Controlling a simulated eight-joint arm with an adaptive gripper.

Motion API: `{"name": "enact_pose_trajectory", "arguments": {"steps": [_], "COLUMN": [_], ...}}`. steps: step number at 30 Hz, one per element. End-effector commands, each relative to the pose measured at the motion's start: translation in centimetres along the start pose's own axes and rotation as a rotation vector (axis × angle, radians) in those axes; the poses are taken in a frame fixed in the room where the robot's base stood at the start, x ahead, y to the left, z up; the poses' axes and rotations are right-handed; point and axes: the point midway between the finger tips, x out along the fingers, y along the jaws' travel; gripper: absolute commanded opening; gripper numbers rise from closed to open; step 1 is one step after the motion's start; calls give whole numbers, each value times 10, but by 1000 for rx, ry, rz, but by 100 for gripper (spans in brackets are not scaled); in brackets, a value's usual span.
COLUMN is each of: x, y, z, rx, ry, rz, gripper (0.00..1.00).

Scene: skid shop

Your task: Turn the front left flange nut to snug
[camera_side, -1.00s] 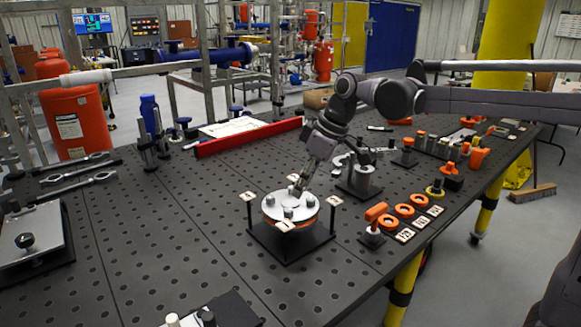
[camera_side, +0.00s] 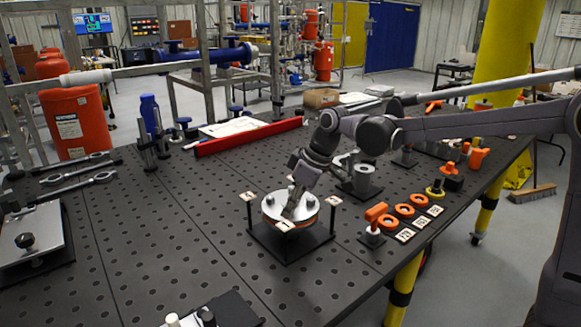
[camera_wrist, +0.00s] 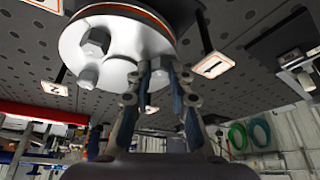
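The round grey flange (camera_side: 272,208) with an orange edge sits on a black stand in the side view. In the wrist view the flange (camera_wrist: 120,38) fills the upper middle, with hex nuts on its face. Two of those nuts (camera_wrist: 96,41) show clear of my fingers. My gripper (camera_side: 290,213) is tilted down over the front part of the flange and hides part of its top. In the wrist view my gripper's fingertips (camera_wrist: 161,70) straddle a pale nut at the flange edge. I cannot tell whether they press on it.
Number tags stand around the flange, including tag 1 (camera_wrist: 213,65) and tag 2 (camera_wrist: 56,88). A red rail (camera_side: 248,137) crosses the table behind. The perforated table (camera_side: 170,220) left of the stand is clear.

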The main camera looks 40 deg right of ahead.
Motion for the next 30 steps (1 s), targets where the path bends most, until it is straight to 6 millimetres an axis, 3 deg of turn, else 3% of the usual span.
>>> {"name": "enact_pose_trajectory", "arguments": {"steps": [14,30], "x": [0,1], "y": [-1,-5], "z": [0,-2], "rx": [72,491], "ry": [-2,-2], "rz": [29,205], "gripper": [0,0]}}
